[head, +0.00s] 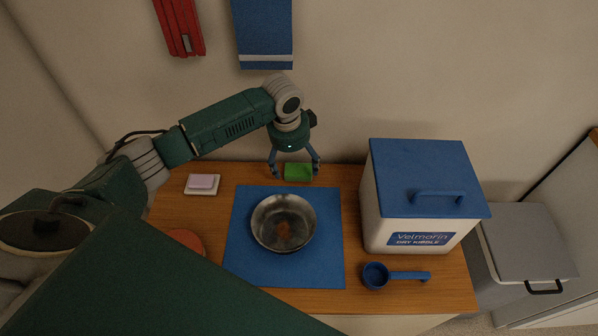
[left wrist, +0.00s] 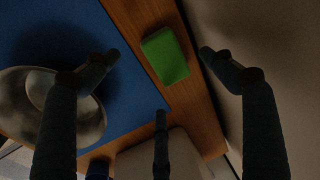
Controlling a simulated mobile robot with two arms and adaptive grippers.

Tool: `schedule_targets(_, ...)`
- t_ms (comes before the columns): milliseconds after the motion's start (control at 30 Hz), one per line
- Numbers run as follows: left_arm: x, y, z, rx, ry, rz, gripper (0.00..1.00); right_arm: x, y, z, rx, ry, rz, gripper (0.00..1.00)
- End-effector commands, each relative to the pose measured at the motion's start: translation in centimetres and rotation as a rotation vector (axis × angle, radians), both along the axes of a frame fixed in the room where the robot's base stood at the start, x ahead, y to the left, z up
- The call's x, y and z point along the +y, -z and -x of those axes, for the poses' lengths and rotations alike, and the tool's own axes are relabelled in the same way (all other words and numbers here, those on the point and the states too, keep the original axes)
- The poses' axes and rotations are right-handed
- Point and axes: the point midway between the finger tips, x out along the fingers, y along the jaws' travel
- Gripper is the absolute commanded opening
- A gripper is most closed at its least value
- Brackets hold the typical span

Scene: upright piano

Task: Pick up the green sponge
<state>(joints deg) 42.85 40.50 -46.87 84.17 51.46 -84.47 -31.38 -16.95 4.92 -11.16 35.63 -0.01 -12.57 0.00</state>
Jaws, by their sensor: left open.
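The green sponge (head: 298,172) lies on the wooden table top behind the blue mat, near the wall. It also shows in the left wrist view (left wrist: 165,56), between my spread fingers. My left gripper (head: 295,172) is open, pointing down over the sponge with a finger to each side of it. In the left wrist view my left gripper (left wrist: 160,52) has nothing in its grasp, and I cannot tell its exact height above the sponge. My right gripper does not show.
A metal bowl (head: 268,239) with some brown food stands on the blue mat (head: 240,275). A white bin with a blue lid (head: 415,168) and a blue scoop (head: 376,275) are at the right. A pink soap bar (head: 202,182) is at the left. The wall is close behind the sponge.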

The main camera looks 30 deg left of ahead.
Motion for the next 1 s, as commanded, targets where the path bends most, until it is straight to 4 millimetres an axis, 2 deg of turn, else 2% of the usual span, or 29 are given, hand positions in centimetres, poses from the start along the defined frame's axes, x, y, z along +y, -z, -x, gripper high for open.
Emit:
schedule_targets(233,-0.3,3.5,-0.7,0.003,-0.001,-0.001,0.83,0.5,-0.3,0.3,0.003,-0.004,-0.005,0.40)
schedule_targets(367,-0.4,4.7,-0.9,0.001,-0.001,0.000,0.83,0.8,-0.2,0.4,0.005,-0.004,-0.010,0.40)
schedule_targets(1000,-0.3,5.2,-1.0,0.000,0.000,-0.001,0.83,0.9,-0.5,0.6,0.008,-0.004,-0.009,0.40)
